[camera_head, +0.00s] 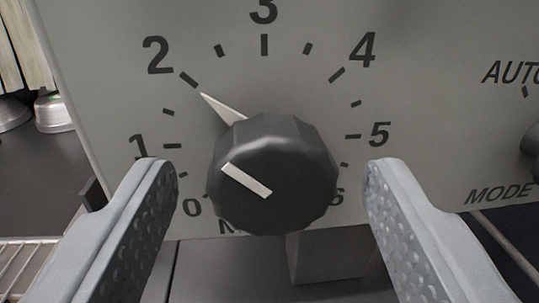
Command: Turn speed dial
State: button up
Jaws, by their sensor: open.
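The speed dial (275,172) is a dark, many-sided knob on a grey panel (310,90). It has a white line on its face and a white pointer (221,109) at its upper left. The pointer aims at about the 2 mark on a printed scale from 0 to 6. My gripper (272,180) is open, with one grey textured finger on each side of the dial. Gaps show between both fingers and the knob. The 6 is partly hidden behind the knob.
A second dark knob (532,140) is cut off at the right edge, near the words AUTO and MODE. Metal bowls (50,110) stand at the left beside the panel. A wire rack (22,262) shows at lower left.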

jog(key=shift+w, duration=0.25)
jog(key=c, duration=1)
jog(key=shift+b, duration=0.35)
jog(key=n+b, duration=0.6)
jog(key=shift+d+f+n+t, duration=0.1)
jog(key=shift+f+n+t, duration=0.2)
jog(key=shift+n, duration=0.1)
jog(key=n+b, duration=0.3)
jog(key=b, duration=0.1)
jog(key=shift+n+y, duration=0.3)
jog(key=shift+n, duration=0.1)
jog(key=shift+n+y+b, duration=0.3)
jog(key=shift+n+b, duration=1)
jog(key=shift+n, duration=0.4)
